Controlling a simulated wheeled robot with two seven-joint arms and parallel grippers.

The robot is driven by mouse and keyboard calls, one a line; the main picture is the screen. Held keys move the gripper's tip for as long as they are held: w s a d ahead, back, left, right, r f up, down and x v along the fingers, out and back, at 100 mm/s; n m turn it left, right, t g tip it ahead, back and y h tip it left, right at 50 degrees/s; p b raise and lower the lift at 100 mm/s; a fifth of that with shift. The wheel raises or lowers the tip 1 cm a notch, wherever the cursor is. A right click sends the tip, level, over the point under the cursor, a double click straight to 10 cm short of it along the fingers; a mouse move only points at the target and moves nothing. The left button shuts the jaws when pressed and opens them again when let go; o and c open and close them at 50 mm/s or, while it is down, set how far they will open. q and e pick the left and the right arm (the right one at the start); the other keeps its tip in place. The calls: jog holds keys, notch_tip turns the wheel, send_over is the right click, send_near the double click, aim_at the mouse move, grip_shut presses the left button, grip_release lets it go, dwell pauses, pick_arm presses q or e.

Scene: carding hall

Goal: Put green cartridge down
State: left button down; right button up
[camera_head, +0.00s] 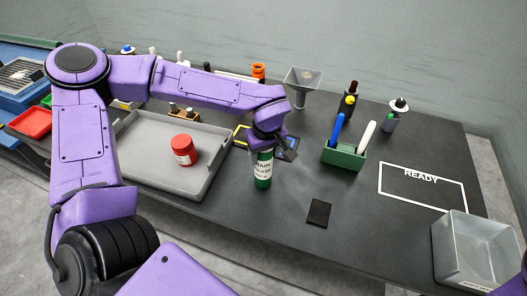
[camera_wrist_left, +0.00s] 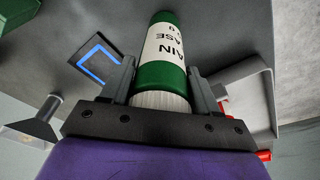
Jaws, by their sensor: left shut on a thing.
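The green cartridge (camera_head: 263,171) has a white label with partly readable dark letters and hangs upright below my left gripper (camera_head: 266,148). In the left wrist view the cartridge (camera_wrist_left: 161,67) sits between the two fingers of my left gripper (camera_wrist_left: 163,82), which are shut on it near its pale ribbed end. In the head view its lower end is close to the dark table (camera_head: 290,200); I cannot tell whether it touches. Only a purple edge shows at the lower right of the head view, and my right gripper is not seen.
A grey tray (camera_head: 216,180) with a red can (camera_head: 183,150) lies left of the cartridge. A black pad (camera_head: 319,213) lies to its right. A green holder (camera_head: 343,155), a READY outline (camera_head: 421,174) and a clear bin (camera_head: 474,250) stand further right. A funnel (camera_head: 303,82) is behind.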

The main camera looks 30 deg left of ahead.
pick_arm(q)
jog(key=shift+f, duration=0.1)
jog(key=shift+c, duration=1.5)
grip_release()
jog(key=r, duration=0.4)
jog(key=d+r, duration=0.1)
jog(key=r, duration=0.3)
jog(key=s+r+b, duration=0.1)
jog(key=r, duration=0.3)
jog(key=shift+d, duration=0.3)
